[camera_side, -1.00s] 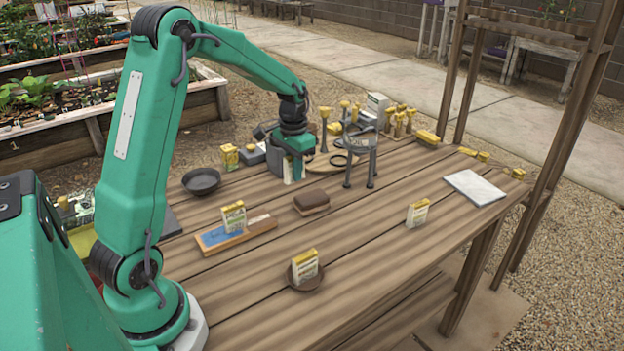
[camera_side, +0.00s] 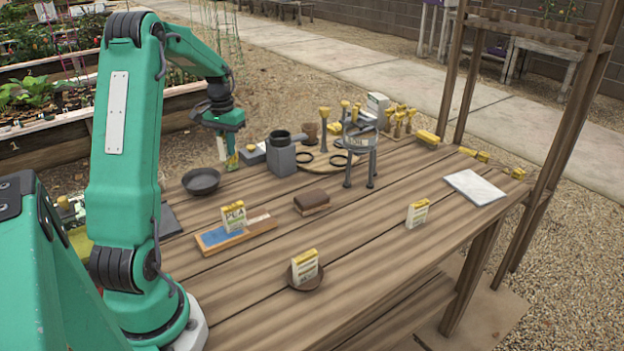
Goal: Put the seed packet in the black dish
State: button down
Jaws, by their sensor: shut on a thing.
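My gripper (camera_side: 227,156) is at the back left of the table, pointing down and shut on a small yellow-and-green seed packet (camera_side: 233,163). The fingers hide much of this packet, and I cannot tell whether its lower edge touches the table. The black dish (camera_side: 202,188) is round and shallow, and stands on the table just in front of the gripper and a little to its left. It looks empty.
A pea packet (camera_side: 234,216) stands on a blue-and-wood board (camera_side: 215,239). A grey block with a dark round top (camera_side: 282,158) is right of the gripper.

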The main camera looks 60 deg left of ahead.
aim_at(200, 173)
jog(key=s+a+n, duration=0.2)
jog(key=s+a, duration=0.4)
jog(key=s, duration=0.1)
jog(key=shift+a+r, duration=0.3)
jog(key=shift+a, duration=0.05)
jog(key=shift+f, duration=0.1)
jog(key=shift+f, duration=5.4)
jog(key=c, duration=1.3)
grip_release()
jog(key=shift+r, duration=0.15)
